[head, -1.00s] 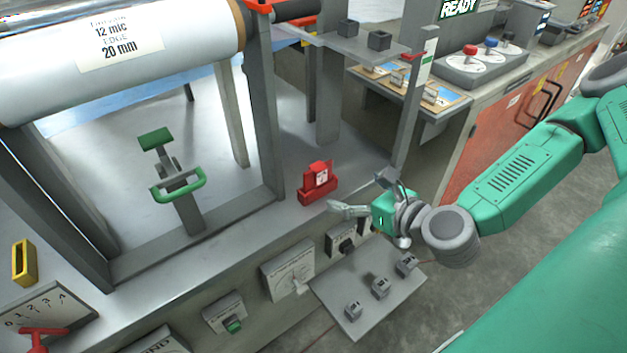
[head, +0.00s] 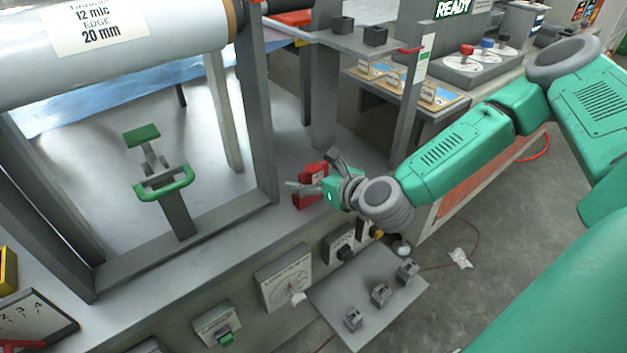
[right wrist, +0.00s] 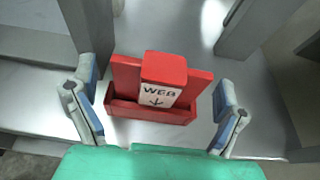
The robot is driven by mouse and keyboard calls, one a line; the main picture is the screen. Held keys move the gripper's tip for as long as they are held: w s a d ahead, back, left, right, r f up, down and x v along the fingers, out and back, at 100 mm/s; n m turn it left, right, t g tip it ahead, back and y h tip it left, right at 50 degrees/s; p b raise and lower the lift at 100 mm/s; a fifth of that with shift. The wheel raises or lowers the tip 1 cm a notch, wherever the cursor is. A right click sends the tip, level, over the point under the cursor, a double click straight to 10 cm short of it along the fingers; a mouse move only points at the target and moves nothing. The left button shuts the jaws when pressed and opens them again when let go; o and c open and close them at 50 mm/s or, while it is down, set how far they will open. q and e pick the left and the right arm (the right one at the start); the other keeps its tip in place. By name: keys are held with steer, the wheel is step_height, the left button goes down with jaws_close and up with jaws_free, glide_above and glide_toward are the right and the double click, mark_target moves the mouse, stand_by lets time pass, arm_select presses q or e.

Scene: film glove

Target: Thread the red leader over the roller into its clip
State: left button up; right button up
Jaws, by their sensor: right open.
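A red piece with a white label reading "WEB" and a down arrow (right wrist: 158,95) stands upright in a low red holder (right wrist: 150,112) on the grey machine bed. In the head view the red piece (head: 311,173) is partly hidden by my right gripper (head: 310,172). That gripper is open, with one finger on each side of the red piece in the right wrist view (right wrist: 153,100); contact is not visible. A large white roll (head: 130,45) spans the upper left. A green-handled bracket (head: 163,185) stands on the bed; I cannot tell which part is the clip. My left gripper is out of view.
Grey posts (head: 258,120) rise left of my right gripper, and another post (head: 408,105) stands behind it to the right. A low grey shelf (head: 345,305) with small grey blocks juts out in front. A control box with coloured knobs (head: 480,65) sits at the back right.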

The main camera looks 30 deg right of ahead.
steer(key=c, duration=1.3)
steer(key=shift+o, duration=0.2)
steer(key=shift+r, duration=0.1)
